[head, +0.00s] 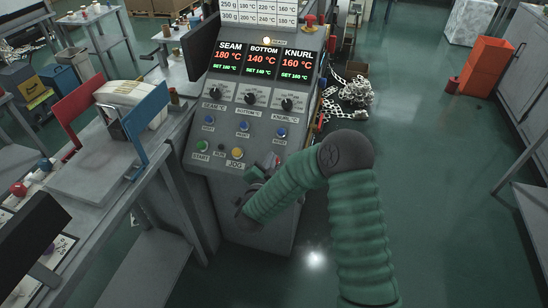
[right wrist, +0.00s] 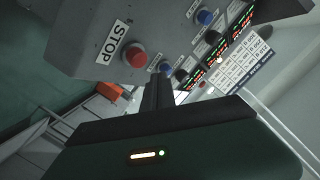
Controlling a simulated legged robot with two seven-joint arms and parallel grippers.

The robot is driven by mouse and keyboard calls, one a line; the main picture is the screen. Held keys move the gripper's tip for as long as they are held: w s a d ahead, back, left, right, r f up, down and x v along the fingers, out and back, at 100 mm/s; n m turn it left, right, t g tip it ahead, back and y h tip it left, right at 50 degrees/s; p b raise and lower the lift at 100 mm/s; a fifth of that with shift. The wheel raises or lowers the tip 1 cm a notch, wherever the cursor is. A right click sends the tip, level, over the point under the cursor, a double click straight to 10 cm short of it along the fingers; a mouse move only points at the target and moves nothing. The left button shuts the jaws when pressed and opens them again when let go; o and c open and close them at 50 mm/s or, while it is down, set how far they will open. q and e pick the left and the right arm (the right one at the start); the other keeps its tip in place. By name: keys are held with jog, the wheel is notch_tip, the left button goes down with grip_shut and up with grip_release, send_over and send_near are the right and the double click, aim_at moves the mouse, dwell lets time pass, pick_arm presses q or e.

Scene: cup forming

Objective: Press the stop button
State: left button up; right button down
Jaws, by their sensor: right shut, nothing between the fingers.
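The red stop button (right wrist: 135,56) sits on the grey control panel (right wrist: 90,62) in the right wrist view, beside a white STOP label (right wrist: 112,41). In the head view a bit of red, likely this button (head: 277,162), shows at the panel's lower right, partly hidden by my arm. My right gripper (right wrist: 157,80) is shut and empty. Its fingertips lie just right of and below the button in the wrist view; I cannot tell whether they touch the panel. In the head view my right gripper (head: 258,173) is in front of the panel's lower right. My left gripper is not in view.
Close by are the green start button (head: 202,146), the yellow jog button (head: 238,153), blue reset buttons (head: 243,127) and black knobs (head: 250,98). A grey bench (head: 95,175) stands left of the panel.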

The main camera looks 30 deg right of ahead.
jog(key=shift+s+a+r+p, duration=0.3)
jog(key=shift+a+r+p, duration=0.15)
jog(key=shift+r, duration=0.2)
jog(key=shift+s+a+r+p, duration=0.3)
jog(key=shift+r+p, duration=0.1)
jog(key=shift+r, duration=0.2)
jog(key=s+a+f+n+y, duration=0.1)
jog(key=a+f+n+y, duration=0.1)
jog(key=a+n+y, duration=1.05)
jog(key=s+a+f+n+g+h, duration=0.1)
jog(key=s+n+g, duration=0.4)
jog(key=s, duration=1.6)
jog(key=a+f+g, duration=0.1)
jog(key=g, duration=0.2)
jog(key=shift+s+a+f+g, duration=0.15)
jog(key=shift+s+f+g, duration=0.2)
jog(key=shift+f+g, duration=0.05)
